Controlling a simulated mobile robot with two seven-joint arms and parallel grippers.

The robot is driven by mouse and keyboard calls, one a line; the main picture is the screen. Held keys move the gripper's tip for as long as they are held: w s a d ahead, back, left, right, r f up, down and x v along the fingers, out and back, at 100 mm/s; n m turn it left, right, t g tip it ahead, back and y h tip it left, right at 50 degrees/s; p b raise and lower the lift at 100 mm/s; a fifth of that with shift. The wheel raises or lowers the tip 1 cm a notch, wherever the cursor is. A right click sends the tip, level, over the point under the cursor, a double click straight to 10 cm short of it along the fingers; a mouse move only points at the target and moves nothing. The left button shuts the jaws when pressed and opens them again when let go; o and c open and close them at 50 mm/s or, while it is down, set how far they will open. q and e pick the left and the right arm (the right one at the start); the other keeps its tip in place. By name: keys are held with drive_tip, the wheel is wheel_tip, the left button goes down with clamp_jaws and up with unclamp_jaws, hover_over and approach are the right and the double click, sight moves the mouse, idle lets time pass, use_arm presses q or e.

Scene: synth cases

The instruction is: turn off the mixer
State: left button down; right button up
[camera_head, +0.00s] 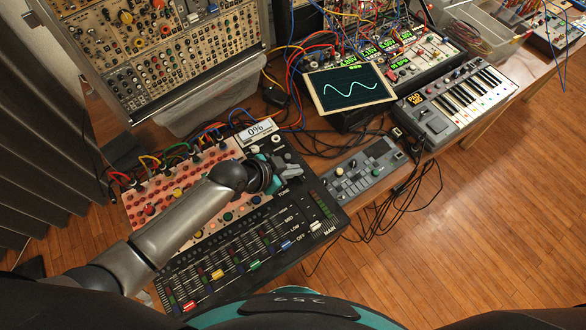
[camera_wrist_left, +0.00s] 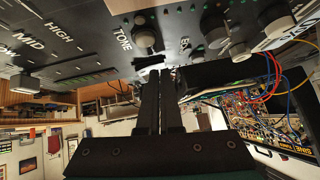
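The mixer (camera_head: 335,205) is a dark panel with rows of knobs, coloured buttons and sliders, on the wooden table. Its sliders have red, yellow, green, blue and white caps, near printed labels such as MID, LOW, OFF and MAIN. A small display (camera_head: 257,131) at its top seems to read 0%. My left gripper (camera_head: 290,172) is over the mixer's upper right part and hides some controls. In the left wrist view the mixer's panel (camera_wrist_left: 85,50) fills the top, with a TONE knob (camera_wrist_left: 145,38). The fingers are together; a small dark piece shows by their tips, contact unclear.
A tablet with a waveform (camera_head: 350,88) stands behind the mixer. A small grey control box (camera_head: 362,170) and a keyboard synthesizer (camera_head: 455,105) are to the right. A modular rack (camera_head: 160,50) stands at the back left. Loose cables hang around the table edge.

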use_arm(q)
drive_tip(key=shift+s+f, duration=0.15)
drive_tip(key=shift+s+d+p, duration=0.45)
drive_tip(key=shift+s+p, duration=0.2)
drive_tip(key=shift+p, duration=0.05)
drive_tip(key=shift+w+r, duration=0.1)
drive_tip(key=shift+r, duration=0.15)
drive_tip(key=shift+d+r+p, duration=0.1)
drive_tip(key=shift+r+p, duration=0.55)
drive_tip(key=shift+p, duration=0.1)
drive_tip(key=r+p, duration=0.2)
drive_tip(key=p, duration=0.1)
drive_tip(key=shift+s+r, duration=0.25)
drive_tip(key=shift+r, duration=0.15)
drive_tip(key=p+v, duration=0.1)
drive_tip(key=v, duration=0.8)
drive_tip(key=shift+s+r, duration=0.15)
drive_tip(key=shift+s, duration=0.1)
